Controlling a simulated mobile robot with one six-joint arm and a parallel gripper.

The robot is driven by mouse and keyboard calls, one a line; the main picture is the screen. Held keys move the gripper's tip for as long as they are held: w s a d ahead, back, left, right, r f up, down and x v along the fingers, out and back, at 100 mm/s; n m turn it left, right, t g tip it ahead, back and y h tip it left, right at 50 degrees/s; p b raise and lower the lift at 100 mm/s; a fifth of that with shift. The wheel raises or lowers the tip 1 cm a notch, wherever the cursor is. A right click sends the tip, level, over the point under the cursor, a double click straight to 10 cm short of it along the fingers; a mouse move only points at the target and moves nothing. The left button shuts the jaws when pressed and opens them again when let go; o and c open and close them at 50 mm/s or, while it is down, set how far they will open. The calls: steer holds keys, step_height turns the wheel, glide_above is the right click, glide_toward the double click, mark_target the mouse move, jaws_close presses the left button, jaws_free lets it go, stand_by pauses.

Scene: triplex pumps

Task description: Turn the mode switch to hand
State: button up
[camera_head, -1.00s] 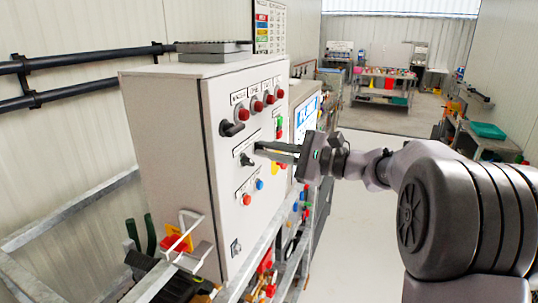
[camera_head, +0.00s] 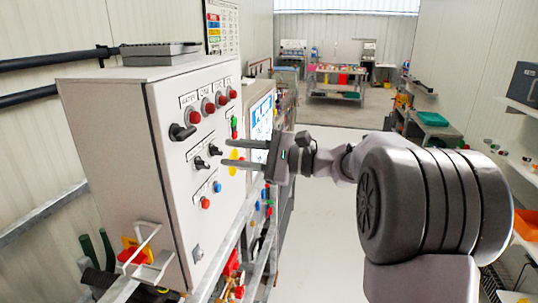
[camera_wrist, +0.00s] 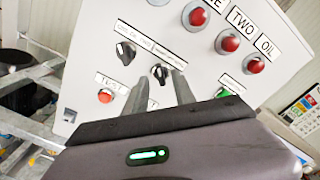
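The grey control cabinet (camera_head: 165,210) carries two small black rotary switches side by side, a left one (camera_head: 200,163) and a right one (camera_head: 214,150). In the wrist view the left switch (camera_wrist: 125,52) and right switch (camera_wrist: 160,73) sit under small labels too blurred to read, so I cannot tell which is the mode switch. My gripper (camera_head: 225,153) is open and empty, its two fingers pointing at the panel just right of the right switch. In the wrist view my gripper (camera_wrist: 160,77) has its fingertips on either side of the right switch; contact is not visible.
A larger black handle (camera_head: 182,132) and a row of red lamps (camera_head: 208,106) are above the switches. A red button (camera_head: 205,202) and a blue one (camera_head: 217,187) are below. A metal rail (camera_head: 232,245) runs along the cabinet front. The floor (camera_head: 320,230) to the right is clear.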

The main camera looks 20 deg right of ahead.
steer(key=p+v, duration=0.1)
steer(key=v, duration=1.3)
steer(key=shift+s+d, duration=0.2)
steer(key=shift+d, duration=0.1)
